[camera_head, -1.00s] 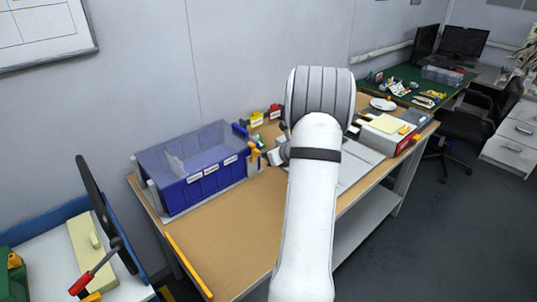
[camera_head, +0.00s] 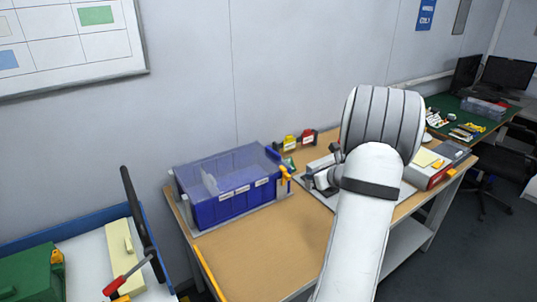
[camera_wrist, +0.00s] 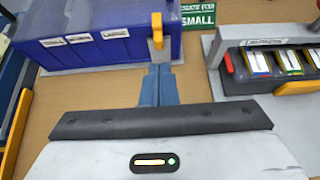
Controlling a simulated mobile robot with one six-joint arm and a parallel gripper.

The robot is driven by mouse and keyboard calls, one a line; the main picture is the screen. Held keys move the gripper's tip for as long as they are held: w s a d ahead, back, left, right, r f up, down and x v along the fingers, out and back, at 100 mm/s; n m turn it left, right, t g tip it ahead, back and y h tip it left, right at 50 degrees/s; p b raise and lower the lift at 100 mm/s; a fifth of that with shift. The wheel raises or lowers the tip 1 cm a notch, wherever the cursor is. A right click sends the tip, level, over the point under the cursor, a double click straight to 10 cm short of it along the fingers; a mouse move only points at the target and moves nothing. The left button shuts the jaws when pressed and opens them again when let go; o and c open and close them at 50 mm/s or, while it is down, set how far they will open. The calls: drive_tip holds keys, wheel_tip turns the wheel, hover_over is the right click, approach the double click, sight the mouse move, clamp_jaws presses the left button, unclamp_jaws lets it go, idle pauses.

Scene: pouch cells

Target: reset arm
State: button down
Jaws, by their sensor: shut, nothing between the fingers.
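My arm (camera_head: 362,235) rises over the workbench in the head view, its rounded elbow at the top.
A blue bin (camera_head: 240,205) with a clear lid stands on the wooden bench (camera_head: 265,250). A rack of small coloured packs (camera_wrist: 285,65) is right of the gripper. A white and red box (camera_head: 430,170) stands at the bench's right. The bench front is clear.

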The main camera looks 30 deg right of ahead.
drive_tip(key=shift+a, duration=0.1)
drive_tip(key=s+a+r+n+g+y, duration=0.1)
drive_tip(key=s+a+r+n+g, duration=0.1)
drive_tip(key=a+n, duration=0.5)
drive_tip(key=s+a+r+n+g+y, duration=0.1)
drive_tip(key=a+r+n+g+y, duration=0.2)
drive_tip(key=a, duration=0.7)
drive_tip(key=s+a+r+n, duration=0.2)
drive_tip(key=a+n, duration=0.4)
drive_tip(key=a, duration=0.3)
drive_tip(key=s+a+n+g+h, duration=0.1)
drive_tip(key=s+a+n, duration=0.2)
drive_tip(key=s+n, duration=0.3)
drive_tip(key=s+a+r+n+g+h, duration=0.1)
drive_tip(key=s+a+n+h, duration=0.1)
drive_tip(key=s+n, duration=0.4)
drive_tip(key=s+a+n+g+h, duration=0.1)
drive_tip(key=s+a+n, duration=0.3)
drive_tip(key=s+n, duration=0.2)
drive_tip(key=shift+s+a+r+n+g+h, duration=0.3)
drive_tip(key=shift+r+n+g+h, duration=0.1)
drive_tip(key=shift+n, duration=0.2)
